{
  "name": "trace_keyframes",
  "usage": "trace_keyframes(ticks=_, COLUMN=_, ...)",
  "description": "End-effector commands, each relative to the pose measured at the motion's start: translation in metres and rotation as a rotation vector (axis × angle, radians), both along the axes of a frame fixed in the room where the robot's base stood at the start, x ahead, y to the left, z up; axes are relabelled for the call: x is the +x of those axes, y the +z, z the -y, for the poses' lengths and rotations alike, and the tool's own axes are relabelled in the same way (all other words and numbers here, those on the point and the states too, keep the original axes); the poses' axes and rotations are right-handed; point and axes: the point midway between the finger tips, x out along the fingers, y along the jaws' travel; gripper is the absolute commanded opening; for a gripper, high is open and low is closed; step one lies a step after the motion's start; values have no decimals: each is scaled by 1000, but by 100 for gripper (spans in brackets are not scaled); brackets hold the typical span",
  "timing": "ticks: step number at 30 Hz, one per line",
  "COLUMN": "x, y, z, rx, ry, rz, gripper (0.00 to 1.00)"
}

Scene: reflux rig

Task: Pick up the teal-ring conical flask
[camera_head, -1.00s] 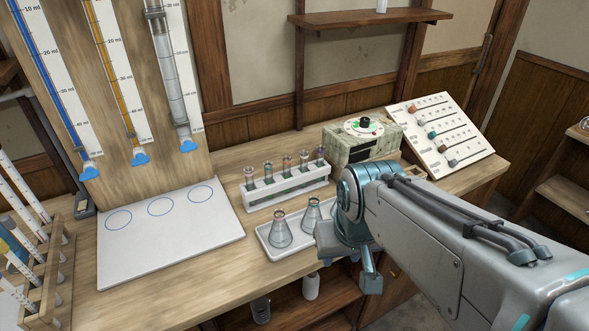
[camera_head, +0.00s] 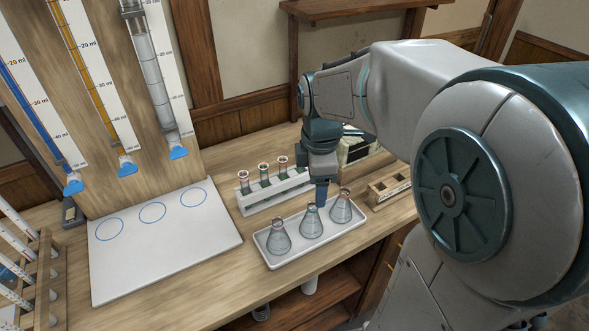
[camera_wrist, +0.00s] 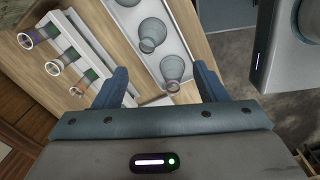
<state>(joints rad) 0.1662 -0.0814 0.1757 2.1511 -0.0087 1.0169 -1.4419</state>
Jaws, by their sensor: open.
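The teal-ring conical flask (camera_head: 311,224) stands upright in the middle of three clear flasks on a white tray (camera_head: 274,263). In the wrist view the teal-ring flask (camera_wrist: 152,36) shows beyond my fingertips. My gripper (camera_head: 322,190) is open, points down and is empty above the tray, behind and close to the middle and right-hand flasks. In the wrist view my gripper (camera_wrist: 160,82) frames the right-hand flask (camera_wrist: 173,72), whose ring looks pinkish. I cannot tell how high the fingertips are above the flasks.
The left flask (camera_head: 278,239) has a pinkish ring. A white test-tube rack (camera_head: 277,192) stands behind the tray. A small wooden rack (camera_head: 390,186) stands to the right. A white board with blue circles (camera_head: 160,247) lies clear at the left.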

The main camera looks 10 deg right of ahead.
Motion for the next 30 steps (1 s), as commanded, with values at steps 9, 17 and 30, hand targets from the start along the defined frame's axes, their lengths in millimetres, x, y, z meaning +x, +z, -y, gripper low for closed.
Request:
trace_keyframes(ticks=9, x=30, y=0, z=0, rx=9, ry=394, rz=-56, gripper=66)
trace_keyframes(ticks=17, x=31, y=-35, z=0, rx=11, ry=432, rz=-64, gripper=66)
trace_keyframes(ticks=30, x=31, y=-90, z=0, rx=10, ry=430, rz=-60, gripper=66)
